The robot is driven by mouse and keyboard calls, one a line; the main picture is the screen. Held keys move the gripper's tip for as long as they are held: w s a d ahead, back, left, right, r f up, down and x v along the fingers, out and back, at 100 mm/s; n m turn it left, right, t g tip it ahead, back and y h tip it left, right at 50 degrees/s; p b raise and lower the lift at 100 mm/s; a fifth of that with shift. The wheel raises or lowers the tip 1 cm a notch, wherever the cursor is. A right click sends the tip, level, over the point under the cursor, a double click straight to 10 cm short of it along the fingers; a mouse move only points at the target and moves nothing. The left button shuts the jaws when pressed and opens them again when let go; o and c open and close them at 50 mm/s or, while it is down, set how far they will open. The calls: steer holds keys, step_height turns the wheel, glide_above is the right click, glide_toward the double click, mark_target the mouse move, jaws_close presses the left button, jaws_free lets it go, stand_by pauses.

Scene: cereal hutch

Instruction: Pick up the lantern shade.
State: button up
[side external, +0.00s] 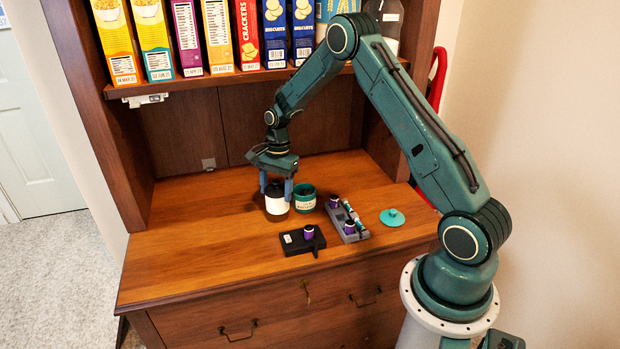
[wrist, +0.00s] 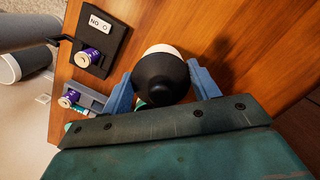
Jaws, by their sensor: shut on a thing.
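The lantern shade (side external: 277,206) is a round piece with a black top and a white body. My gripper (side external: 276,188) points down and is shut on it, with one blue finger on each side. In the wrist view the shade's black dome (wrist: 161,78) sits between the fingers, and its white part shows at the far edge. I cannot tell whether its underside touches the desktop. A green pot (side external: 305,203) with a white label stands just right of the shade. A flat green lid (side external: 392,217) with a knob lies farther right.
A black tray (side external: 296,241) with a purple cell and a white label lies in front. A grey holder (side external: 348,226) with several cells lies right of it. Cereal and cracker boxes (side external: 217,37) fill the shelf above. The wooden desktop (side external: 185,235) is clear at left.

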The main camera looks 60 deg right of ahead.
step_height(320, 180, up, 15)
steer(key=shift+r, duration=0.15)
steer(key=shift+s, duration=0.1)
stand_by(0.8)
steer(key=s+a+f, duration=0.4)
steer(key=s+f, duration=0.6)
steer(key=s, duration=0.2)
steer(key=shift+f, duration=0.2)
steer(key=shift+f, duration=1.5)
steer(key=shift+f, duration=2)
stand_by(1.3)
